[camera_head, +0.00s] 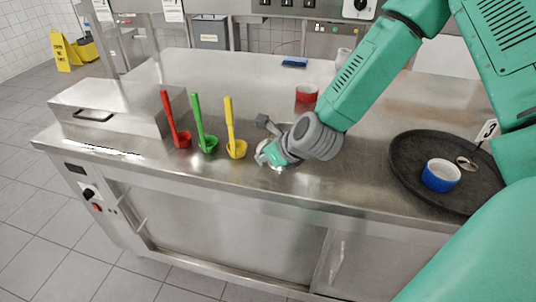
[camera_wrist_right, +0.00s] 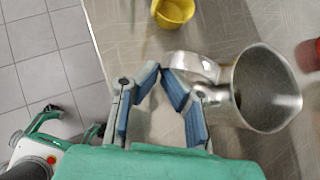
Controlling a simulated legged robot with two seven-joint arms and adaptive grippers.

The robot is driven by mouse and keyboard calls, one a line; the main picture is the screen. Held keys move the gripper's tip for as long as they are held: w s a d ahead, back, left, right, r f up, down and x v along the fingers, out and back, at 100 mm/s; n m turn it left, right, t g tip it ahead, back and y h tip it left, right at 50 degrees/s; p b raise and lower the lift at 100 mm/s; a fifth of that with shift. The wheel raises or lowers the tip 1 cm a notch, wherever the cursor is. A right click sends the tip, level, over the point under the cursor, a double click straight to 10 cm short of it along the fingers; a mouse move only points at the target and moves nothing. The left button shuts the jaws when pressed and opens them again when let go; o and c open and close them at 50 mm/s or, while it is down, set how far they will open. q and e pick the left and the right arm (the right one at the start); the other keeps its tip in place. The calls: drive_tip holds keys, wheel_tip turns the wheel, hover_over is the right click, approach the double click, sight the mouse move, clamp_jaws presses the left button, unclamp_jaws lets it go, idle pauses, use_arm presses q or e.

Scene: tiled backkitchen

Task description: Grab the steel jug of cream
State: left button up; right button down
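The steel jug (camera_wrist_right: 262,88) stands on the steel counter, its wide mouth facing the right wrist camera. Its handle (camera_wrist_right: 190,66) points left in that view, toward the counter's front edge. In the head view the jug is mostly hidden behind my right wrist. Nothing shows between the pads. The right gripper also shows low over the counter in the head view (camera_head: 265,142). My left gripper is not in view.
Red (camera_head: 181,138), green (camera_head: 208,143) and yellow (camera_head: 236,148) ladles stand left of the gripper. A dark round tray (camera_head: 412,150) with a blue ramekin (camera_head: 440,175) lies right. A steel lidded box (camera_head: 108,98) is at left.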

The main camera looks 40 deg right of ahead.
drive_tip(key=shift+d+r, duration=0.1)
drive_tip(key=shift+d, duration=0.15)
wheel_tip(320, 180, up, 10)
drive_tip(key=a+p, duration=0.1)
drive_tip(key=shift+a, duration=0.2)
idle(0.6)
drive_tip(key=shift+d, duration=0.1)
drive_tip(key=shift+d+f, duration=0.2)
drive_tip(key=shift+d, duration=0.15)
